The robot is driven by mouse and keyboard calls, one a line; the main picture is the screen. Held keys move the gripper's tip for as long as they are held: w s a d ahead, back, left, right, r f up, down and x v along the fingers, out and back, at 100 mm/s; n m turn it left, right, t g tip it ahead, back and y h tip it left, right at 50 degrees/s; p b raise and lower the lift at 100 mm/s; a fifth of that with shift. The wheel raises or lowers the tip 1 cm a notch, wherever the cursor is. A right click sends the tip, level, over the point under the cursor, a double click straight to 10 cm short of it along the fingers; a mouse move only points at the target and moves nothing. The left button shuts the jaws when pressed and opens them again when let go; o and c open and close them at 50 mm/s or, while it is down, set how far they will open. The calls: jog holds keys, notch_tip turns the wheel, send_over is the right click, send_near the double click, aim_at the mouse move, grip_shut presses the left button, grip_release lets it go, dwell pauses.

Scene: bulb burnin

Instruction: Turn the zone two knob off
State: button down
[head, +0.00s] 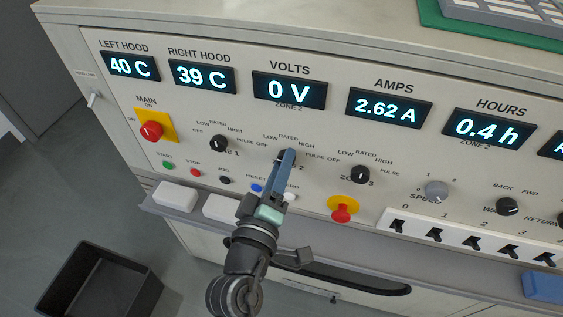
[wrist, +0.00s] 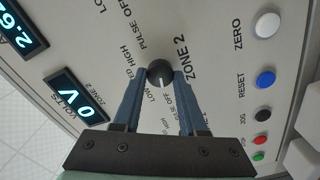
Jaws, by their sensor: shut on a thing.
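The VOLTS display (head: 289,89), marked ZONE 2, reads 0 V.
The zone one knob (head: 218,143) and zone three knob (head: 360,174) stand on either side. The red main switch (head: 151,131) is at the left, a red button (head: 341,212) on yellow lower right. A ledge (head: 180,217) runs below the panel. A dark bin (head: 100,285) stands on the floor.

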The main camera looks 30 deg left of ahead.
jog(key=shift+n, duration=0.3)
jog(key=shift+c, duration=2.2)
grip_release()
jog(key=b+v, duration=0.3)
jog(key=v, duration=1)
